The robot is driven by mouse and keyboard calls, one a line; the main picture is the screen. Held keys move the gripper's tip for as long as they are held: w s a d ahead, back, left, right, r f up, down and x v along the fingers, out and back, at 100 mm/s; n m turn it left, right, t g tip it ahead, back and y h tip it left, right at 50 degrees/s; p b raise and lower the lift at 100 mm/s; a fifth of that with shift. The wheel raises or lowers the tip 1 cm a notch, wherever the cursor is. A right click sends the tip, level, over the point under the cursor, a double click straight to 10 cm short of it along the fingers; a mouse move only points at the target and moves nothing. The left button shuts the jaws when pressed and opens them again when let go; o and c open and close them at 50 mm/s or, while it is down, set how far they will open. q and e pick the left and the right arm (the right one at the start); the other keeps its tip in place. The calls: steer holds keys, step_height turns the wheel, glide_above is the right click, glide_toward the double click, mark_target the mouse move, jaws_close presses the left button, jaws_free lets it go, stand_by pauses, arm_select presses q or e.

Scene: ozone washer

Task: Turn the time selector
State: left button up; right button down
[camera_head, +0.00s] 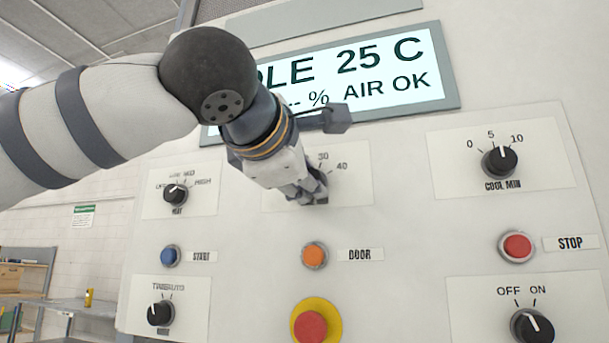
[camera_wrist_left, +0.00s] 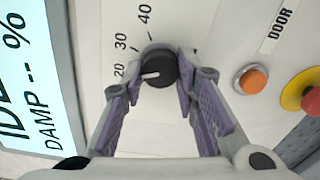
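The time selector is a round black knob (camera_wrist_left: 158,68) with a white pointer line, on a pale plate (camera_head: 355,185) marked 20, 30 and 40. In the left wrist view its pointer faces the 20 side. In the head view it is mostly hidden behind my left gripper (camera_head: 312,190), which comes down over it from the upper left. In the left wrist view, my left gripper's fingers (camera_wrist_left: 160,78) lie on both sides of the knob and appear to touch its sides. My right gripper is not in view.
Below the knob are an orange DOOR button (camera_head: 315,255) and a red button on a yellow ring (camera_head: 311,326). A heat knob (camera_head: 175,194) is left, a COOL MIN knob (camera_head: 499,162) right. The display (camera_head: 395,75) is above, partly behind my arm.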

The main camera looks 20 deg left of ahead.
arm_select(q)
steer(key=o, duration=0.4)
steer(key=s, duration=1.2)
steer(key=shift+a, duration=0.15)
steer(key=shift+r, duration=0.1)
